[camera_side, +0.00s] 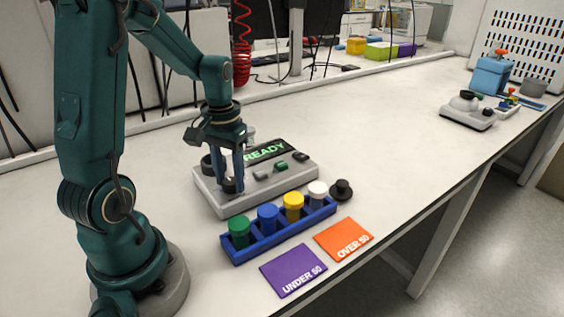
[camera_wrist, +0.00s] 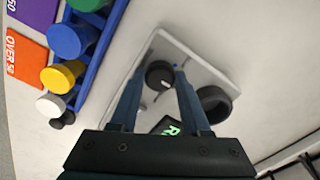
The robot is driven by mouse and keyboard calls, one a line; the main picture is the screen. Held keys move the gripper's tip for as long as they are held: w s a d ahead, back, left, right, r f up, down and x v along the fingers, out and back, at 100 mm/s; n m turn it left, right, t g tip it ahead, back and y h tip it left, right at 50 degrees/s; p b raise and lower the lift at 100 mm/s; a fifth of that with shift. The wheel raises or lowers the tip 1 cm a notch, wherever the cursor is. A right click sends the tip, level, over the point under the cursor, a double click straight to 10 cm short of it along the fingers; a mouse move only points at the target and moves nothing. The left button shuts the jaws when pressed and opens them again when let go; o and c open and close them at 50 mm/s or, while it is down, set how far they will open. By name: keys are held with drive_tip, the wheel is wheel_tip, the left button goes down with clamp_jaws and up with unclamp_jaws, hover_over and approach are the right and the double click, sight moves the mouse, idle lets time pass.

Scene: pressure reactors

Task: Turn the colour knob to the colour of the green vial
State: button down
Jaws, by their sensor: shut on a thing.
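The grey reactor device (camera_side: 215,203) has a lit display reading READY (camera_side: 265,152). My gripper (camera_side: 232,187) points down over its left part, with its fingers shut on a small black knob (camera_side: 229,185). In the wrist view the knob (camera_wrist: 159,75) sits between the fingertips of my gripper (camera_wrist: 163,78). The green vial (camera_side: 239,231) stands in the left end of the blue rack (camera_side: 240,255); its cap is partly cut off at the top of the wrist view. The knob's colour marks cannot be made out.
The rack also holds blue (camera_side: 268,218), yellow (camera_side: 293,205) and white (camera_side: 318,190) vials. A purple UNDER 50 card (camera_side: 292,268), an orange OVER 50 card (camera_side: 343,238) and a small black knob-like piece (camera_side: 341,189) lie nearby. A black ring-shaped part (camera_wrist: 214,103) is beside the gripper.

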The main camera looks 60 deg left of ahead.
sight(230, 182)
idle(0.5)
drive_tip(key=shift+c, duration=1.8)
unclamp_jaws()
drive_tip(key=shift+r, duration=2.65)
drive_tip(key=s+d+r+m+t, duration=0.2)
drive_tip(key=d+m, duration=0.1)
drive_tip(key=d, duration=0.4)
drive_tip(key=s+d+r+m+t, duration=0.2)
drive_tip(key=s+d+r+t, duration=0.1)
drive_tip(key=d, duration=0.4)
drive_tip(key=shift+s+m+t, duration=0.25)
drive_tip(key=shift+m+t, duration=0.05)
drive_tip(key=shift+m, duration=0.1)
